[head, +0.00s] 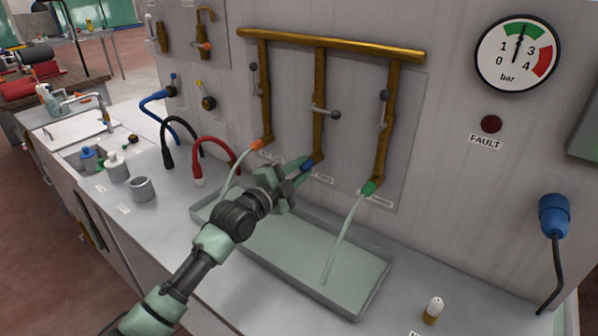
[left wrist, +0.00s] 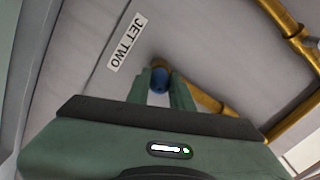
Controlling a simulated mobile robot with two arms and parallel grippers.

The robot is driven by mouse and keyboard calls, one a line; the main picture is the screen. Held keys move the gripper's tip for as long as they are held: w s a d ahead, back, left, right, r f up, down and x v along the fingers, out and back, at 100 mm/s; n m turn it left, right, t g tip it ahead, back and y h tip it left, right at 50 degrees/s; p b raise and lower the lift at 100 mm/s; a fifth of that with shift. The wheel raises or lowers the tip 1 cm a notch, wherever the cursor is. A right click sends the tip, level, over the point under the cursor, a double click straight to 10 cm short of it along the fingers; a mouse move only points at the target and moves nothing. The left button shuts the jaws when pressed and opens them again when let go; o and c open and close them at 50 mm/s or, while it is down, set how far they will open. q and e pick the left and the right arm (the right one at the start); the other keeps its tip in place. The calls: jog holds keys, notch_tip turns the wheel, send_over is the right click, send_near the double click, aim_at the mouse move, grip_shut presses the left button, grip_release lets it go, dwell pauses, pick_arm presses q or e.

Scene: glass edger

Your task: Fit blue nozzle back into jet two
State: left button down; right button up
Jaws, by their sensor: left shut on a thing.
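The blue nozzle (head: 308,164) is at the lower end of the middle brass pipe (head: 319,90). My left gripper (head: 299,170) is shut on it. In the left wrist view the blue nozzle (left wrist: 160,80) sits between the fingertips, close against the brass pipe end (left wrist: 205,100). Whether it is seated in the pipe I cannot tell. The "JET TWO" label (left wrist: 128,42) is on the panel beside it. No water comes from this middle jet, and its valve lever (head: 326,113) lies crosswise. My right gripper is not in view.
Water runs from the orange nozzle (head: 258,144) and the green nozzle (head: 369,188) on the neighbouring pipes into the grey tray (head: 375,292) below. A gauge (head: 517,54) reads about 2 bar. A small brass-and-white part (head: 433,310) stands on the right counter.

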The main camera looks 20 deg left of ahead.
pick_arm(q)
jog(key=c, duration=1.2)
grip_release()
jog(key=shift+w, duration=0.1)
jog(key=shift+o, duration=0.2)
jog(key=b+v, duration=0.1)
jog(key=v, duration=0.6)
jog(key=shift+s, duration=0.4)
jog(key=shift+a, duration=0.1)
